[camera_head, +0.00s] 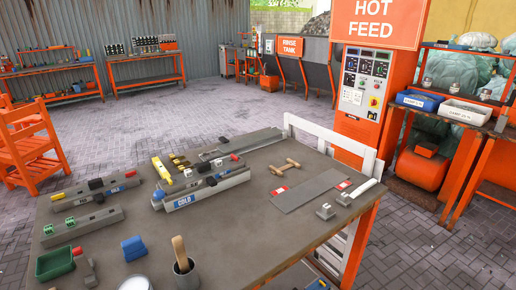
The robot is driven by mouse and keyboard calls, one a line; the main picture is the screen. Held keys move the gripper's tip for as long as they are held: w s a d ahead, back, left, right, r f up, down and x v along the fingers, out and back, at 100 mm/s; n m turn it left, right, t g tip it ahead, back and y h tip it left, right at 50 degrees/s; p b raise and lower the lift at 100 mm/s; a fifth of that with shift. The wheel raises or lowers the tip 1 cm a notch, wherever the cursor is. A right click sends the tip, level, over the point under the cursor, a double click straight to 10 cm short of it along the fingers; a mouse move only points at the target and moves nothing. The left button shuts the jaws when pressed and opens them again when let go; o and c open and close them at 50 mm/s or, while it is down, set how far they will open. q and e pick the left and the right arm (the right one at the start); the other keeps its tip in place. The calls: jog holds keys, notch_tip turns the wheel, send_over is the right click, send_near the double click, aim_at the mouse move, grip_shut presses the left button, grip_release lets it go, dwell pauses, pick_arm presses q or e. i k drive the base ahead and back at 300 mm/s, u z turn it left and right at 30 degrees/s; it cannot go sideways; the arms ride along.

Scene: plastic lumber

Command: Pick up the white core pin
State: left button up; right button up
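A white rod (363,187), which looks like the white core pin, lies near the right edge of the workbench (262,228). One end is by a small grey block (343,199); I cannot tell whether it rests on it. A second small grey block (326,211) stands nearer to me. Neither of my grippers is in view.
A flat grey plate (308,191) with red-and-white labels lies left of the rod. Grey mould bars, one marked COLD (205,190), fill the bench's middle and left. A green tray (55,264), a blue block (133,248) and a dark cup (186,273) stand at the front.

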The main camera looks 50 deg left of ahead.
aim_at(218, 162)
jog(key=i, duration=0.95)
jog(key=u, duration=2.7)
jog(key=i, duration=0.3)
jog(key=z, duration=0.3)
